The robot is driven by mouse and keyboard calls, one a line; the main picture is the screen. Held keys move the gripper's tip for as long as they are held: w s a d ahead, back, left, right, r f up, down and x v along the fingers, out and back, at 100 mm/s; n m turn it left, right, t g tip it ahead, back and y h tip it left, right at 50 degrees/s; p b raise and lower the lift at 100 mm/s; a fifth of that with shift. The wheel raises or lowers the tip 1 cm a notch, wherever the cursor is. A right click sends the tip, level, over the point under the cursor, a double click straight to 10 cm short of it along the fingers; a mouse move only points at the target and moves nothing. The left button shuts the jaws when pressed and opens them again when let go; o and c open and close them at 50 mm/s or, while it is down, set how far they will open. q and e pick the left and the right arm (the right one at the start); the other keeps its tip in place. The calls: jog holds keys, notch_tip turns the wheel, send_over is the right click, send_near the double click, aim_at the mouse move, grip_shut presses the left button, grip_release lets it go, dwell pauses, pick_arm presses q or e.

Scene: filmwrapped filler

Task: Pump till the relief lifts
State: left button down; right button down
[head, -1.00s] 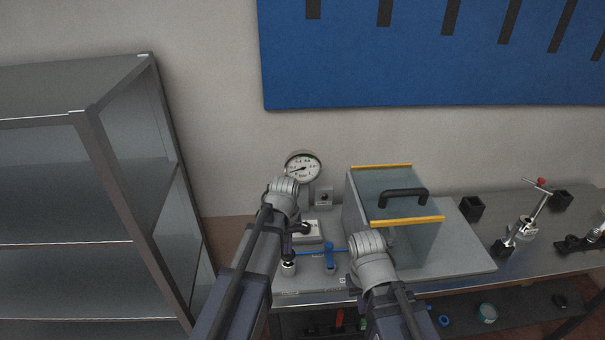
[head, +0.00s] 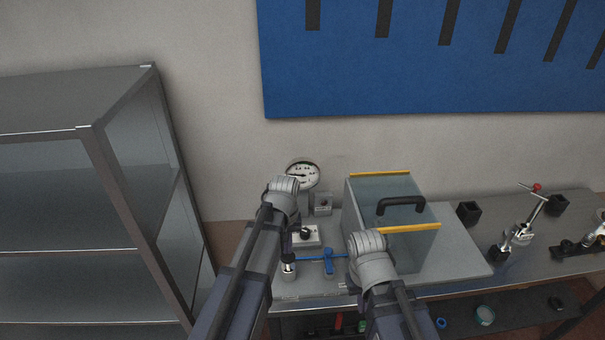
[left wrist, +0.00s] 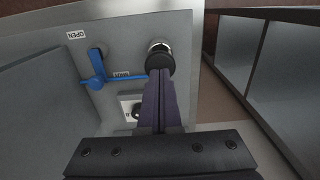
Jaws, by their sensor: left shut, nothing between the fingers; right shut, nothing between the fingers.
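The silver pump cylinder (head: 288,271) stands upright at the panel's front left, with a dark part above it. In the left wrist view its black round knob (left wrist: 160,62) lies just beyond the tips of my left gripper (left wrist: 160,84), which is shut and empty; whether they touch I cannot tell. A blue valve handle (head: 329,262) sits right of the pump; in the left wrist view its long lever (left wrist: 120,79) lies by the SHUT label. The pressure gauge (head: 302,172) is partly hidden by my left arm, its reading unclear. My right gripper is hidden behind its own wrist.
A clear box (head: 415,250) with yellow edges and a black handle stands beside my right wrist. A white box (head: 309,241) with a black knob sits behind the pump. A clamp (head: 525,225) stands on the bench at right; a metal shelf (head: 60,200) is at left.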

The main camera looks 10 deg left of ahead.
aim_at(288, 256)
pick_arm(q)
jog(key=shift+f, duration=0.1)
notch_tip(288, 256, down, 4)
jog(key=b, duration=0.4)
jog(key=shift+f, duration=0.1)
notch_tip(288, 256, up, 5)
jog(key=p, duration=0.4)
jog(key=shift+f, duration=0.3)
notch_tip(288, 256, down, 5)
jog(key=b, duration=0.4)
jog(key=shift+b, duration=0.35)
notch_tip(288, 256, up, 5)
jog(key=p, duration=0.5)
jog(key=shift+f, duration=0.1)
